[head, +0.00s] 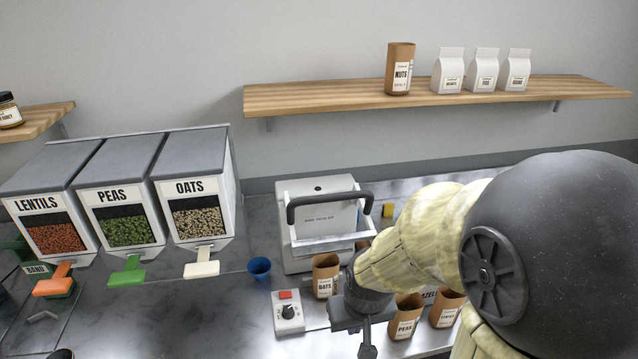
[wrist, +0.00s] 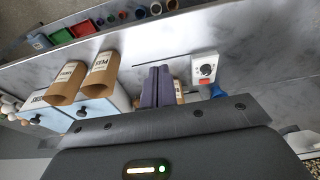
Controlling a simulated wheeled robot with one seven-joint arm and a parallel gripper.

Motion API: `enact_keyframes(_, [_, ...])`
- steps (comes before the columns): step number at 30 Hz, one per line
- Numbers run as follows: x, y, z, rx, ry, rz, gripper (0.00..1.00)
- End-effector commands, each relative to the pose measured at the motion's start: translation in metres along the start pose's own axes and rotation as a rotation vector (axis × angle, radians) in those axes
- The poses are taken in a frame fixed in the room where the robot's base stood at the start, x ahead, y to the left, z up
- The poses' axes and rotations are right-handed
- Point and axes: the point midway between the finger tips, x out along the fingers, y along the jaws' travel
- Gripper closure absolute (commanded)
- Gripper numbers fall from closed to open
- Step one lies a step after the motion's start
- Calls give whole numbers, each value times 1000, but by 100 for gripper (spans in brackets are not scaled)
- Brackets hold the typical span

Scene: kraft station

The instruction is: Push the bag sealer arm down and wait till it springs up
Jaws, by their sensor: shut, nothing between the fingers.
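The bag sealer (head: 300,245) is a white box on the counter in the head view. Its arm, a dark bar handle (head: 328,197), looks raised, with a pale lid behind it. My gripper (head: 368,348) is in front and to the right of the sealer, apart from the handle, pointing down. In the wrist view its two dark fingers (wrist: 157,85) are together with nothing between them. A brown OATS bag (head: 326,277) stands open in front of the sealer. My arm hides part of the sealer's right side.
A control box with a dial and red switch (head: 289,314) sits left of my gripper. Brown PEAS (head: 405,318) and LENTILS (head: 446,310) bags stand to the right. A blue cup (head: 260,268) and dispensers (head: 119,195) are left. A wooden shelf (head: 330,97) hangs above.

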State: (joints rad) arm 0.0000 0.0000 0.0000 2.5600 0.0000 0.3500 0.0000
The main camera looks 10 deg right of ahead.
Motion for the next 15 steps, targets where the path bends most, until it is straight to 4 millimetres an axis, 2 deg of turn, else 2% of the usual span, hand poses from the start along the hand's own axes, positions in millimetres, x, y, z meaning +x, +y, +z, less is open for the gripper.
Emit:
enact_keyframes(7, [0, 0, 0, 0, 0, 0, 100])
enact_keyframes(10, [-5, 0, -7, 0, 6, 0, 100])
enact_keyframes(13, [-21, 0, -26, 0, 22, 0, 100])
enact_keyframes(15, [-39, 0, -49, 0, 41, -1, 100])
